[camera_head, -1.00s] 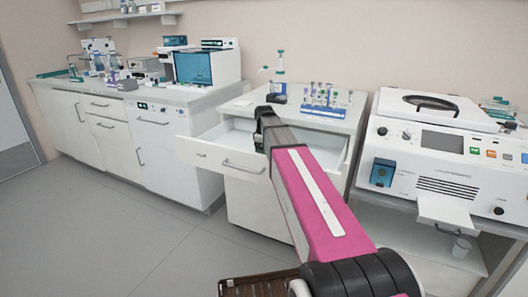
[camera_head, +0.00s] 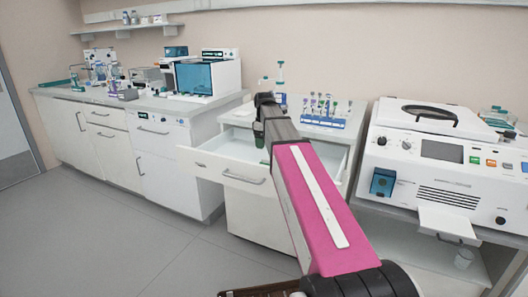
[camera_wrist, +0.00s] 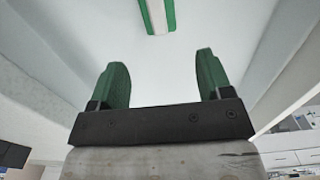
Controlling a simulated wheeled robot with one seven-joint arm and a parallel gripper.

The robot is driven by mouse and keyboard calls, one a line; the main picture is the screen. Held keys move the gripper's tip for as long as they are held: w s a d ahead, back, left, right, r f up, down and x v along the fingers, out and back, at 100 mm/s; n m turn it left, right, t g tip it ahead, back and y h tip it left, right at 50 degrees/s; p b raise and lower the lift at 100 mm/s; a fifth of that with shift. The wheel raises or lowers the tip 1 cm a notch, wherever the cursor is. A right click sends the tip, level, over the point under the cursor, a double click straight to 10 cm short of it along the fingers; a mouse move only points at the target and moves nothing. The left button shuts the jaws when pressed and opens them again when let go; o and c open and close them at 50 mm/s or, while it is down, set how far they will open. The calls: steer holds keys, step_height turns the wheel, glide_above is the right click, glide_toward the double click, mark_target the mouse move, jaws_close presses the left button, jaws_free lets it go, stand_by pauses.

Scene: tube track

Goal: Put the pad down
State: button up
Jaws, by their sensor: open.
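The pad seems to be the small white piece with green edges at the top of the wrist view (camera_wrist: 157,14). It lies on the pale floor of the open drawer (camera_head: 228,174), apart from the fingers. My gripper (camera_wrist: 155,80) has two green fingers spread wide, with nothing between them. In the head view my gripper is over the open drawer, and only a green finger shows beside the dark wrist. The pad cannot be made out clearly there.
A tube rack (camera_head: 333,112) stands on the counter behind the drawer. A large white machine (camera_head: 430,150) is at the right, close to my arm. A blue-windowed device (camera_head: 195,76) stands on the left counter. The grey floor is clear at left.

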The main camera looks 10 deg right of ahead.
steer(key=shift+r, duration=1.2)
stand_by(0.3)
